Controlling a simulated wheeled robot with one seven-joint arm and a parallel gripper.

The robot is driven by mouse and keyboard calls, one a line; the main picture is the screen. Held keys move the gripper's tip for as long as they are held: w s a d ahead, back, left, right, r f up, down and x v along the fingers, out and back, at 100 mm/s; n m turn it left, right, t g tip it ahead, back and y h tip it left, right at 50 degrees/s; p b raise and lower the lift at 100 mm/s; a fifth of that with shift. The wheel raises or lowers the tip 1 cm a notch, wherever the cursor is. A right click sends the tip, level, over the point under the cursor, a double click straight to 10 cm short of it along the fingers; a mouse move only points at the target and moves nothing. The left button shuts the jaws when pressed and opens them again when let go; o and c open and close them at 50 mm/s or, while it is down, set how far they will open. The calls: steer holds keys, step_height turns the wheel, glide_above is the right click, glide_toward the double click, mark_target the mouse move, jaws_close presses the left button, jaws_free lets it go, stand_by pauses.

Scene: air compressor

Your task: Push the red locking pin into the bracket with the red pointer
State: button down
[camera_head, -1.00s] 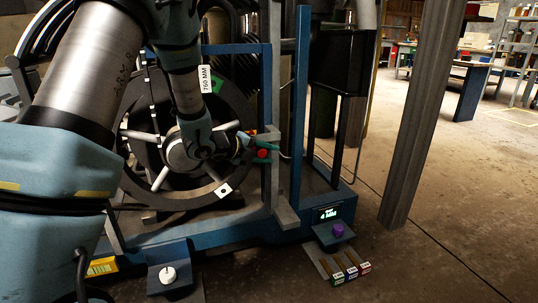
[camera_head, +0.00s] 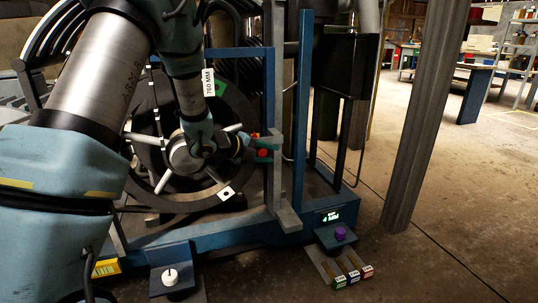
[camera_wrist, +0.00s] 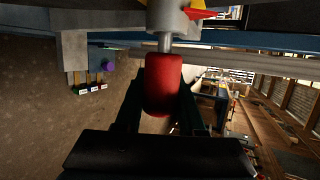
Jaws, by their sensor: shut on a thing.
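The red locking pin (camera_wrist: 165,85) has a red knob and a silver shaft. In the wrist view, the shaft runs up to the grey bracket (camera_wrist: 172,20), with a length of bare shaft showing between knob and bracket. A red pointer (camera_wrist: 203,14) with a yellow piece beside it shows at the bracket's top right. My gripper (camera_wrist: 160,115) is shut on the knob, with one dark finger on each side. The head view shows my gripper (camera_head: 260,148) by the wheel's right side, with the red knob (camera_head: 263,153) at its fingers. How deep the shaft sits is hidden.
A large black wheel (camera_head: 160,197) stands behind my arm. Blue frame posts (camera_head: 303,110) rise right of the pin. A purple knob (camera_head: 340,233) and a white knob (camera_head: 170,276) sit on low blue boxes. Open floor (camera_head: 455,215) lies at the right.

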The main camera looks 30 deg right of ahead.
steer(key=shift+w, duration=0.55)
steer(key=shift+c, duration=2.1)
jaws_free()
